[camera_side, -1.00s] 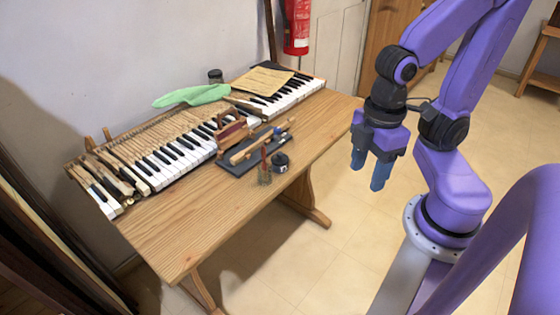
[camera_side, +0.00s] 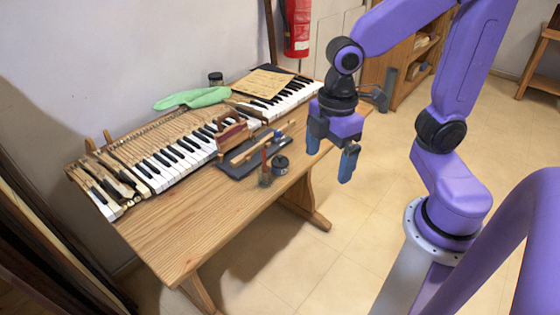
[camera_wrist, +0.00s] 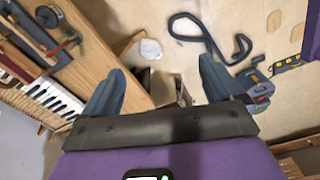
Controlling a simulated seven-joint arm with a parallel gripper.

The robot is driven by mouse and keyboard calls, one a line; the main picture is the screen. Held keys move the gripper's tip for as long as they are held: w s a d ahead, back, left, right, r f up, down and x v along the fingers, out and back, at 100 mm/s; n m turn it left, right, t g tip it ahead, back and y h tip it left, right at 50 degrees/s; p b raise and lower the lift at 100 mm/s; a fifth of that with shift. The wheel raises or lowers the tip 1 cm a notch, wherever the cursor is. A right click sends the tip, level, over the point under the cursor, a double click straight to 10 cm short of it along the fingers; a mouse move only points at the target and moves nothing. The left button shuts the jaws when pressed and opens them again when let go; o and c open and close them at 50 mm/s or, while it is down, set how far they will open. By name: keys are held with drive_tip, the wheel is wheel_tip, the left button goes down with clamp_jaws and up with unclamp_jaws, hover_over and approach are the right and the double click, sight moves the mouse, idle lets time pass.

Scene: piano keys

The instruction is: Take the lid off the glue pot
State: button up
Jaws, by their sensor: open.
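A small dark pot (camera_side: 280,163), which looks like the glue pot, stands on the wooden table near its front edge, beside a dark mat. It seems to have a dark top, but the lid is too small to make out clearly. My gripper (camera_side: 331,157) is open and empty. In the side view it hangs to the right of the pot, higher up and apart from it. In the wrist view my two fingers (camera_wrist: 162,70) are spread with nothing between them, over the floor.
The dark mat (camera_side: 232,171) holds tools. Piano keys (camera_side: 165,165) run along the table's back, with a dark-lidded jar (camera_side: 215,79) behind. The table's front left (camera_side: 190,235) is clear.

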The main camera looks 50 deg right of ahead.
drive_tip(key=w+d+n, duration=0.2)
drive_tip(key=w, duration=0.8)
drive_tip(key=n, duration=0.4)
hover_over(280, 156)
wheel_tip(280, 156, down, 6)
drive_tip(key=f, duration=1)
drive_tip(key=shift+d+f, duration=0.25)
drive_tip(key=shift+a+f, duration=0.15)
drive_tip(key=shift+f, duration=3)
drive_tip(key=c, duration=1.1)
